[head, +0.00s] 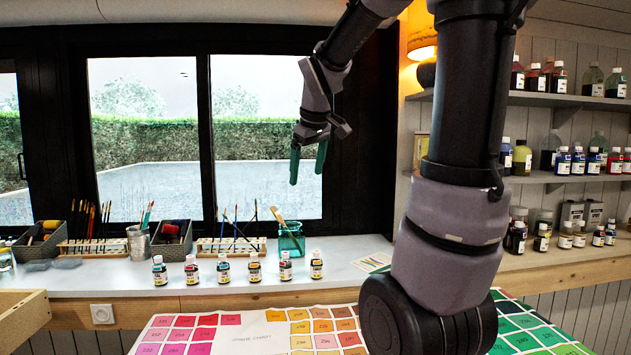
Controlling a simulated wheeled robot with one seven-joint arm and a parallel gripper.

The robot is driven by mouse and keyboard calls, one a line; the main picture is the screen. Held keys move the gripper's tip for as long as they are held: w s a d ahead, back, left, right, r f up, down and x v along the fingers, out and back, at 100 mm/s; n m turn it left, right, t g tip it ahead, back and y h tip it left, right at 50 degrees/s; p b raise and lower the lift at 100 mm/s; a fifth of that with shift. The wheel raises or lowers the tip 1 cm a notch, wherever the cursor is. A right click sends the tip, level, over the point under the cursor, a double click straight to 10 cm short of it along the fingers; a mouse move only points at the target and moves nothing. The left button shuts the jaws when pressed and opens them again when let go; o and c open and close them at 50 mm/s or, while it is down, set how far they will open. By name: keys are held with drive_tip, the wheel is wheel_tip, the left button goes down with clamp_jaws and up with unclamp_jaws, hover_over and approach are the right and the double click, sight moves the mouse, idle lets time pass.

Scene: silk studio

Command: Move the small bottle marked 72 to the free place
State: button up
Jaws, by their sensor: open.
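Several small bottles with white caps and pale labels stand upright in a row on the white window counter, from the left one (159,271) to the right one (316,265). More small white-capped bottles (566,237) stand on the low ledge at the right. The label numbers are too small to read, so I cannot tell which bottle is 72. I cannot single out the free place for sure. My gripper (308,162), with green fingers pointing down, is open and empty. It hangs in front of the window, well above the counter row.
Behind the row stand brush racks (232,245), dark bins (173,238) and a teal glass with brushes (291,238). A printed colour chart (260,337) lies in front. Shelves of bottles (560,100) fill the right. My arm hides part of the counter and ledge.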

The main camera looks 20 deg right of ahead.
drive_tip(key=s+a+m+t+y, duration=0.1)
drive_tip(key=s+m, duration=0.3)
drive_tip(key=s, duration=0.4)
drive_tip(key=s+a+m+t+y, duration=0.1)
drive_tip(key=s+a+m, duration=0.3)
drive_tip(key=s, duration=0.4)
drive_tip(key=shift+s+m+y, duration=0.3)
drive_tip(key=shift+s+m, duration=0.1)
